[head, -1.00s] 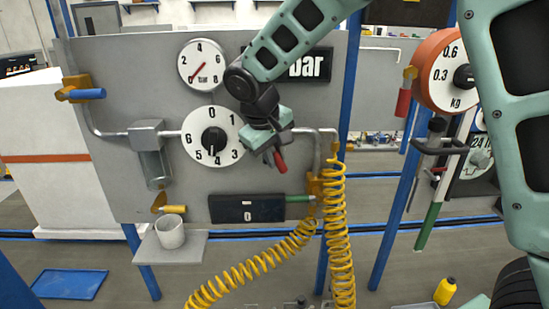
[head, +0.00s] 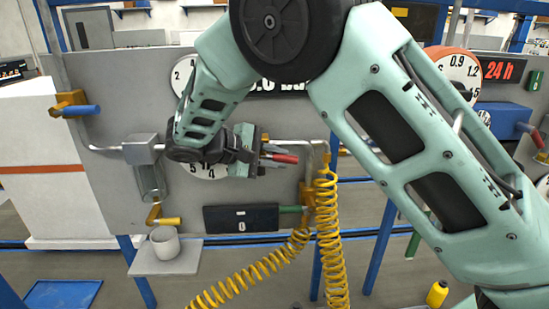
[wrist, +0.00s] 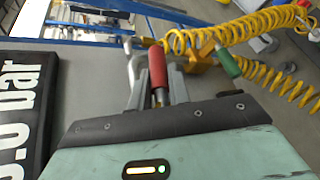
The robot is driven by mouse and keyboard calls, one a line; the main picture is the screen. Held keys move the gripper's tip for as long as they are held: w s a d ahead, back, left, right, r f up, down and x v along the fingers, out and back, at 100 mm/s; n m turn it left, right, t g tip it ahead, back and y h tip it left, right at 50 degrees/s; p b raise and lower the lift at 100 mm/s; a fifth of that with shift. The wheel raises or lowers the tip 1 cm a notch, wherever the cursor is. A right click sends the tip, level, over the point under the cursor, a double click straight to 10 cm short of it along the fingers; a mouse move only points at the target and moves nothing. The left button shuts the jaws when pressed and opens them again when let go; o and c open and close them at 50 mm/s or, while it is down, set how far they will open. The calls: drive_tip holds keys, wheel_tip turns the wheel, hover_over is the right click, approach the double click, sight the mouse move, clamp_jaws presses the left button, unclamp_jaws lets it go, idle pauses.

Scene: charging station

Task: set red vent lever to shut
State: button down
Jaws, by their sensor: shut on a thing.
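The red vent lever (head: 286,158) is on the grey panel, right of the round selector dial. Its red grip points to the right, roughly level, in the head view. My gripper (head: 266,158) is shut on the lever, reaching in from the left. In the wrist view the red lever (wrist: 155,68) stands between the two fingers of my gripper (wrist: 158,92), with its red end sticking out past them. The lever's pivot is hidden behind my gripper.
A green-handled lever (head: 291,209) on a yellow valve and coiled yellow hoses (head: 330,240) are below right. The numbered dial (head: 208,171) and bar display (head: 292,88) are partly covered by my arm. A cup (head: 165,243) stands on a small shelf at lower left.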

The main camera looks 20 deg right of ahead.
drive_tip(key=shift+r+n+h, duration=0.3)
drive_tip(key=shift+r+h, duration=0.05)
drive_tip(key=shift+h, duration=0.65)
drive_tip(key=c, duration=1.3)
unclamp_jaws()
drive_tip(key=o, duration=0.6)
wheel_tip(320, 180, up, 6)
drive_tip(key=shift+w+r+b, duration=0.1)
drive_tip(key=shift+b, duration=1.15)
wheel_tip(320, 180, up, 3)
drive_tip(key=shift+f+b, duration=0.2)
drive_tip(key=shift+b, duration=0.15)
drive_tip(key=c, duration=0.6)
drive_tip(key=shift+r, duration=0.7)
drive_tip(key=shift+f, duration=0.1)
